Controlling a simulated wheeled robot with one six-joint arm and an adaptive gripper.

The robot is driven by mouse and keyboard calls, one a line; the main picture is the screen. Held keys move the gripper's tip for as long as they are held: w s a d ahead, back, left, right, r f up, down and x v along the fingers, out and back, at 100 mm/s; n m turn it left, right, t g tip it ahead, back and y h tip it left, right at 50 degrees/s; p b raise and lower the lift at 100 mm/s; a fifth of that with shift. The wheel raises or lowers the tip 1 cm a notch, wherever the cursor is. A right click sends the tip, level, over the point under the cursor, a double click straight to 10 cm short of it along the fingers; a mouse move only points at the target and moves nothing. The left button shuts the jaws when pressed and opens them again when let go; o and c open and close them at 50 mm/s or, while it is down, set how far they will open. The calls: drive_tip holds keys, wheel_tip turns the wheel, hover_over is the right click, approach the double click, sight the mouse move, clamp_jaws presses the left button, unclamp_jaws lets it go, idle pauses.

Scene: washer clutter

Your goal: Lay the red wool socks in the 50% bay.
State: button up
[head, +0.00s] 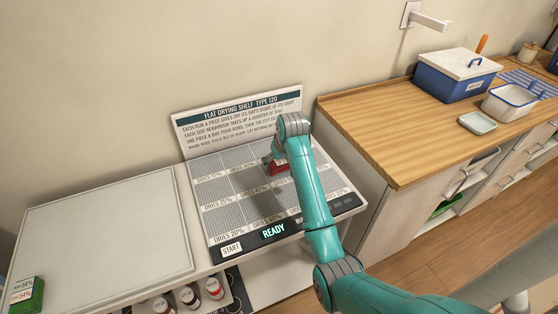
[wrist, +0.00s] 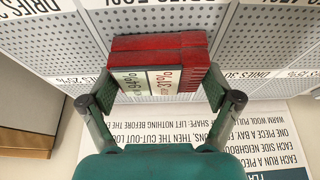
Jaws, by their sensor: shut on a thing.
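The red wool socks (wrist: 160,48), a folded red block with a white label, are between the two fingers of my gripper (wrist: 157,88) in the wrist view. The fingers are shut on them from both sides. In the head view the socks (head: 279,168) show as a small red patch at the back of the flat drying shelf (head: 222,240), partly hidden by my arm. They are over or on a gridded bay there; I cannot tell whether they touch it. Several bay labels read "DRIES" with a percentage; the 50% label is not clearly readable.
A sign (head: 240,120) stands behind the shelf. The front strip has a START button (head: 231,248) and a READY display. A wooden counter (head: 400,130) borders the right.

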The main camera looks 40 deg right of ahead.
drive_tip(key=shift+f, duration=0.1)
drive_tip(key=o, duration=0.9)
drive_tip(key=v, duration=1.2)
